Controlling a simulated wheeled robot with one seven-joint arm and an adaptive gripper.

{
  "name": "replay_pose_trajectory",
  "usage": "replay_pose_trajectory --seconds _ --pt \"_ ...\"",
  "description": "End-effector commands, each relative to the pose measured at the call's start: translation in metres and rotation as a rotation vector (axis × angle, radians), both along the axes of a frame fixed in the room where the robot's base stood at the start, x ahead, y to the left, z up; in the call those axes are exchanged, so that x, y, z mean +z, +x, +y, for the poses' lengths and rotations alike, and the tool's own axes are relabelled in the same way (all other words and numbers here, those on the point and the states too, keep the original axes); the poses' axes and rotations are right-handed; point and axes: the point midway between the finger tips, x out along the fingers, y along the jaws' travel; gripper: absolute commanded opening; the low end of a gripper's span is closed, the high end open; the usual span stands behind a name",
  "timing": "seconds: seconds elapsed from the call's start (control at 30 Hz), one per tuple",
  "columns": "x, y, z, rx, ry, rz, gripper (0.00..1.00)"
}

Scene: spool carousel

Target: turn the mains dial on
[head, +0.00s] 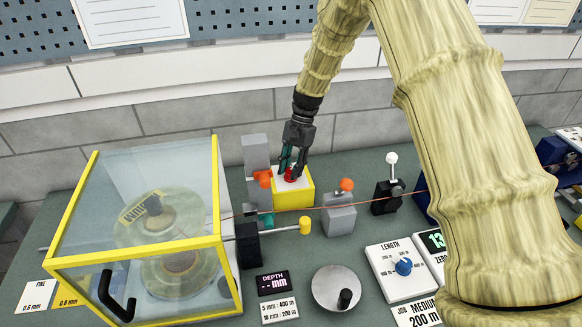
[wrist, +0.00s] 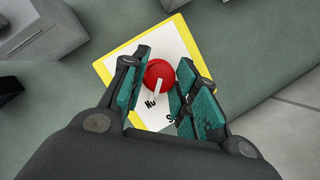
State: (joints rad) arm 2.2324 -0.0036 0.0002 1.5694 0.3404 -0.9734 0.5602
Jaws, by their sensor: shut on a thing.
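The mains dial (wrist: 158,73) is a round red knob with a white pointer bar, on a white plate with dark lettering on top of a yellow box (head: 292,199). In the wrist view the white bar points down, toward the lettering, which is partly hidden by my fingers. My gripper (wrist: 160,84) is over the box from above, with its teal-padded fingers on either side of the red dial and shut on it. In the head view the dial (head: 293,175) shows as a red patch between the fingertips.
A clear guard box with yellow edges (head: 217,240) covers spools at the left. A grey post with an orange knob (head: 262,177), a grey block with an orange knob (head: 340,215) and a white-topped lever (head: 391,159) stand close by. A thin red line runs past the yellow box's front.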

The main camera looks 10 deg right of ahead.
Motion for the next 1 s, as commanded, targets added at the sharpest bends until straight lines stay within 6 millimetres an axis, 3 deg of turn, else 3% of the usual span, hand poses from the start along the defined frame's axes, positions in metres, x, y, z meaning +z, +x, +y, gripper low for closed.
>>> replay_pose_trajectory --seconds 0.43,0.47,0.57,1.0 --pt "0.0019 0.0020 -0.0010 -0.012 -0.001 -0.005 0.06" --pt "0.0019 0.0020 -0.0010 -0.012 -0.002 -0.005 0.31" --pt "0.0017 0.0017 -0.0007 -0.012 -0.002 -0.004 0.49" --pt "0.0066 0.0025 -0.0017 -0.010 -0.001 -0.002 0.51"
